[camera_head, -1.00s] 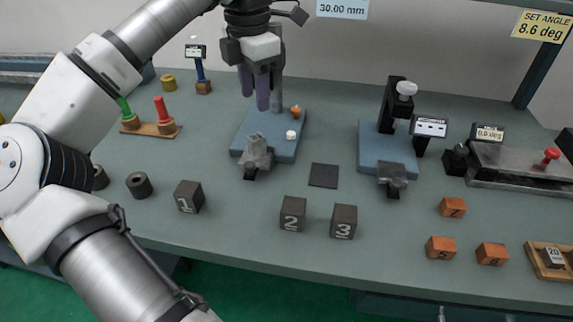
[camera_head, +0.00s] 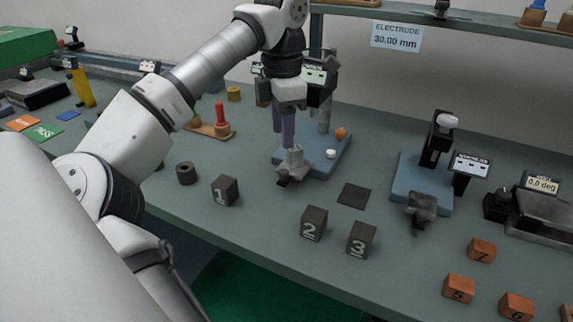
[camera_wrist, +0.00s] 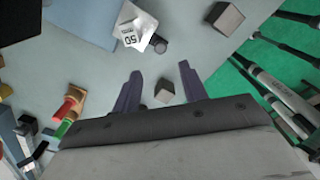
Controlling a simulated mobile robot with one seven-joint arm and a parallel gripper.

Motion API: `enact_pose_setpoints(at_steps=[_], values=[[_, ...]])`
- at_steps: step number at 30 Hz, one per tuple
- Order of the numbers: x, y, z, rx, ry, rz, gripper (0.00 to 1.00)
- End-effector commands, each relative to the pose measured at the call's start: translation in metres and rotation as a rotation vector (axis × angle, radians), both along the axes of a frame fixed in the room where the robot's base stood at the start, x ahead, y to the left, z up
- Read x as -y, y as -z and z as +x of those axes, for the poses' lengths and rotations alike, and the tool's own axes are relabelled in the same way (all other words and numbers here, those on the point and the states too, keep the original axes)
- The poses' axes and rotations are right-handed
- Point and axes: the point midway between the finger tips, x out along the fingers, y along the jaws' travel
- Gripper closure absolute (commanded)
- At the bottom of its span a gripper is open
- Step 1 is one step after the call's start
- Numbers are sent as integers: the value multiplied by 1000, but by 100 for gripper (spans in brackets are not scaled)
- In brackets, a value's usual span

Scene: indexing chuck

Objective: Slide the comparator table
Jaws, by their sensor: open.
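Two stands with blue bases rest on the bench. The left blue base (camera_head: 333,158) has a grey block with a dark front knob (camera_head: 292,163) at its front edge. The right blue base (camera_head: 408,166) has a similar grey block (camera_head: 421,208). I cannot tell which is the comparator table. My gripper (camera_head: 283,138), with purple fingers, is open above or just behind the left grey block; contact cannot be judged. In the wrist view, my gripper (camera_wrist: 160,75) is open and empty. A light plate marked 50 (camera_wrist: 133,28) with a dark knob shows beyond the fingertips.
Dark numbered blocks 1 (camera_head: 225,191), 2 (camera_head: 313,224) and 3 (camera_head: 361,240) stand along the front. A dark square pad (camera_head: 354,195) lies between the stands. A dark ring (camera_head: 186,172) is at left. Orange blocks, one marked 7 (camera_head: 481,249), are at right.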

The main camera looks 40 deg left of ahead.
Motion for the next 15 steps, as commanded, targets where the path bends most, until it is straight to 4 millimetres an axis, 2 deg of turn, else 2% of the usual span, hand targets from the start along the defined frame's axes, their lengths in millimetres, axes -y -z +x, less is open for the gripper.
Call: enact_pose_setpoints(at_steps=[1,6,10,15], values=[[1,13,0,-1,2,-4,57],[1,48,0,-1,1,-4,57],[1,69,0,-1,2,-3,57],[1,85,0,1,1,-2,57]])
